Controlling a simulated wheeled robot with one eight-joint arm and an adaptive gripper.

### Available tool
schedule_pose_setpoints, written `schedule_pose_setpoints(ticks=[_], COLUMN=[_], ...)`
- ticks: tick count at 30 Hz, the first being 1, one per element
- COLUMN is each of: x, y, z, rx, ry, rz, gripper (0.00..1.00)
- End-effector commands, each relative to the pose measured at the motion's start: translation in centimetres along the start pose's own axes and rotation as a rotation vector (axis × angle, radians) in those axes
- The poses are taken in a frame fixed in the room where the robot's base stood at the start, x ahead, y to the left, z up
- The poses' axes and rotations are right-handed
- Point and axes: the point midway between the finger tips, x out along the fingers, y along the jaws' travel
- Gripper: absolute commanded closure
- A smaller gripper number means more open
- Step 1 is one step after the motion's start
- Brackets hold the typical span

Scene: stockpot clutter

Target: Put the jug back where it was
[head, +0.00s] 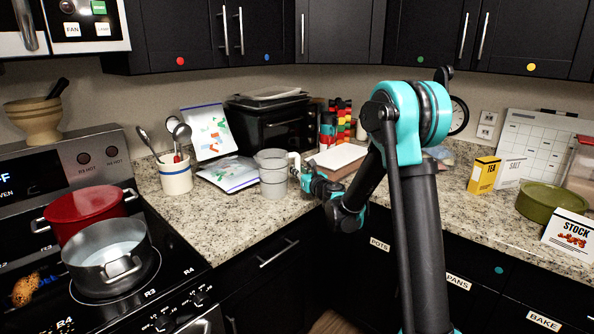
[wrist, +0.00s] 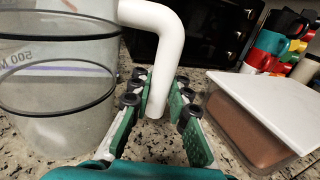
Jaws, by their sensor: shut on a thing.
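The jug (head: 273,175) is clear and grey with dark bands and a white handle. It is upright at the counter's inner corner, its base at or very near the granite; I cannot tell if it touches. In the wrist view the jug (wrist: 60,85) fills the left side, with its white handle (wrist: 165,50) coming down between my fingers. My gripper (head: 308,180) is at the jug's right side. In the wrist view my gripper (wrist: 160,98) has its green finger pads on both sides of the handle's lower end, shut on it.
A utensil crock (head: 176,179) and plastic bags (head: 228,174) stand left of the jug. A black oven (head: 270,125) is behind it. A white-lidded brown container (wrist: 265,120) is close right of my gripper. A steel pot (head: 107,262) and red pot (head: 88,214) are on the stove.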

Motion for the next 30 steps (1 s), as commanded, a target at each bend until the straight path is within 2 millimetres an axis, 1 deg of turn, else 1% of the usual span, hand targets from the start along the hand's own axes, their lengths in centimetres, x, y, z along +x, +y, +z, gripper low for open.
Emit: schedule_pose_setpoints(ticks=[5, 6, 11, 12, 23, 26, 29, 30], x=[0.0, 0.0, 0.0, 0.0, -0.2, -1.5, -3.3, -4.2], y=[0.0, 0.0, 0.0, 0.0, 0.0, -0.1, -0.1, 0.0], z=[-0.2, -0.3, -0.2, -0.2, 0.1, 0.1, 0.1, 0.1], rx=[0.0, 0.0, 0.0, 0.0, 0.0, 0.0, 0.0, 0.0], ry=[0.0, 0.0, 0.0, 0.0, 0.0, 0.0, 0.0, 0.0], rz=[0.0, 0.0, 0.0, 0.0, 0.0, -0.002, -0.002, -0.001], gripper=[1.0, 0.84, 0.64, 0.62, 0.62, 0.62, 0.62, 0.62])
